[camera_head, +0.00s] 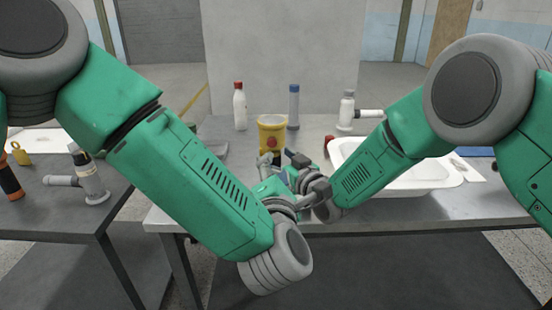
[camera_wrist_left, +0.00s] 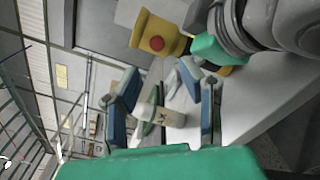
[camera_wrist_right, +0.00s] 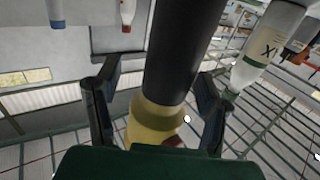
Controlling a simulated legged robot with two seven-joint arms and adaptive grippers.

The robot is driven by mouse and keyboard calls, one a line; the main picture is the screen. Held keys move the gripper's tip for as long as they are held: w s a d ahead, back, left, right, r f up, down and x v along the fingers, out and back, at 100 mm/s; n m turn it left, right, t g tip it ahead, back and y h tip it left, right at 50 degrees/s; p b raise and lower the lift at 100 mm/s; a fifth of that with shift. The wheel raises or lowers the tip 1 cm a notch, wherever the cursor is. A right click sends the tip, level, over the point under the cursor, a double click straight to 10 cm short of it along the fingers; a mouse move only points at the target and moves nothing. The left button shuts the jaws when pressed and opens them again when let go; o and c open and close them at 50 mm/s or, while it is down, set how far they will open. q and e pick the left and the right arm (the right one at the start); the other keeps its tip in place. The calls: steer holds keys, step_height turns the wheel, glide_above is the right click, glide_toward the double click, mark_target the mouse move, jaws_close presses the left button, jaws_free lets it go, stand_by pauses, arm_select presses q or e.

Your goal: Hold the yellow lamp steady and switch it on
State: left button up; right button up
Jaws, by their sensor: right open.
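The yellow lamp (camera_head: 272,128) stands on the table in the middle of the head view, with a red button on its front. The lamp also shows in the left wrist view (camera_wrist_left: 160,36), button facing that camera. My left gripper (camera_head: 282,163) is near the lamp's lower front; in the left wrist view (camera_wrist_left: 160,80) its fingers are spread and empty. My right gripper (camera_wrist_right: 152,80) is open, with a dark cylinder and the lamp's yellow part (camera_wrist_right: 150,120) between its fingers. Whether a finger touches is unclear. The lamp's lower part is hidden by the grippers in the head view.
A white bottle (camera_head: 240,108), a grey blue-capped bottle (camera_head: 293,108) and a white nozzled bottle (camera_head: 347,112) stand behind. A white basin (camera_head: 440,176) sits at right. A separate table (camera_head: 45,215) at left holds tools.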

steer(key=shift+a, duration=0.65)
steer(key=c, duration=1.3)
arm_select(q)
steer(key=shift+a, duration=0.35)
arm_select(e)
steer(key=shift+d, duration=0.25)
steer(key=shift+c, duration=0.7)
arm_select(q)
steer(key=shift+d, duration=0.2)
jaws_close()
arm_select(e)
steer(key=shift+d, duration=0.2)
arm_select(q)
steer(key=shift+a, duration=0.25)
arm_select(e)
steer(key=shift+a, duration=0.3)
steer(key=shift+d, duration=0.1)
